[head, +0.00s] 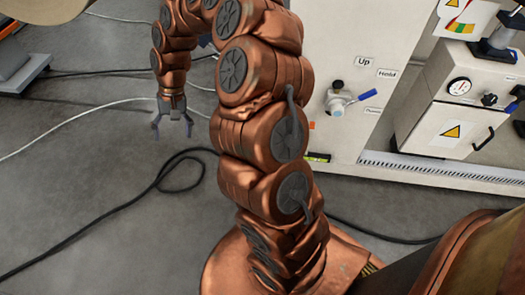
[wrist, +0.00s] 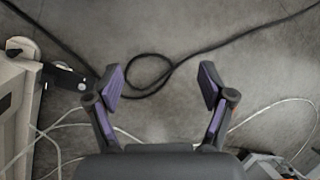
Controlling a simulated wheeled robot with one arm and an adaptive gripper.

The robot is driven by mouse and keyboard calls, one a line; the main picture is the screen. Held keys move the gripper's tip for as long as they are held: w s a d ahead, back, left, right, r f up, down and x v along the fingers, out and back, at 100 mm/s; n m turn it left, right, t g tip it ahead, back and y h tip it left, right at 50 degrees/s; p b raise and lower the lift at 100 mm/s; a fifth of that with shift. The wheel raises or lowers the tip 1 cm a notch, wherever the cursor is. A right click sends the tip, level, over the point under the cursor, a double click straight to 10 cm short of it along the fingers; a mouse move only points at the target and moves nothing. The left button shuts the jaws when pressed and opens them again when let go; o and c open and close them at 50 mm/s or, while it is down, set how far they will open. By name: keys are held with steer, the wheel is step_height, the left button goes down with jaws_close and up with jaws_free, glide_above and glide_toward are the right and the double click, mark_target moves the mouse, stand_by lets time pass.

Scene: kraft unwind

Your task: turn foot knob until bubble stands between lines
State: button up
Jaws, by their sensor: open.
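My gripper (head: 173,124) hangs open and empty above the floor, left of the white cabinet in the head view. In the wrist view its two purple-padded fingers (wrist: 162,82) stand wide apart with only floor and cable between them. A small yellow-green strip (head: 317,157), which looks like the level vial, sits low on the cabinet, partly behind my arm; bubble and lines are too small to read. In the wrist view a pale round disc (wrist: 22,47) and a dark part with a rounded end (wrist: 70,77) stick out beside the cabinet, left of my fingers; I cannot tell which is the foot knob.
The white cabinet (head: 335,60) carries a blue-handled valve (head: 345,98) with Up and Hold labels. A grey box with a gauge (head: 459,87) stands at right. A looped black cable (head: 165,178) and pale cables lie on the otherwise clear grey floor (head: 90,200).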

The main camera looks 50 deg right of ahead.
steer(key=w+d+f+m+h+b, duration=0.1)
steer(key=d+f+m+b, duration=0.2)
steer(key=d+f, duration=0.7)
steer(key=w+d+f+m+b, duration=0.1)
steer(key=d+f+m+b, duration=0.2)
steer(key=d+f, duration=0.8)
steer(key=s+d+f+m+h, duration=0.1)
steer(key=d+f, duration=0.2)
steer(key=d, duration=0.1)
steer(key=s+d+f+m+h+p, duration=0.1)
steer(key=d+f, duration=0.3)
steer(key=d, duration=0.1)
steer(key=s+d+f+m+t+h, duration=0.1)
steer(key=s+d+f, duration=0.1)
steer(key=d+f, duration=0.2)
steer(key=shift+s+d+p, duration=0.1)
steer(key=shift+d+p, duration=0.3)
steer(key=shift+d, duration=0.1)
steer(key=shift+d+f, duration=0.15)
steer(key=shift+f, duration=0.1)
step_height(320, 180, down, 7)
steer(key=b, duration=0.4)
steer(key=shift+f, duration=0.2)
steer(key=shift+c, duration=0.4)
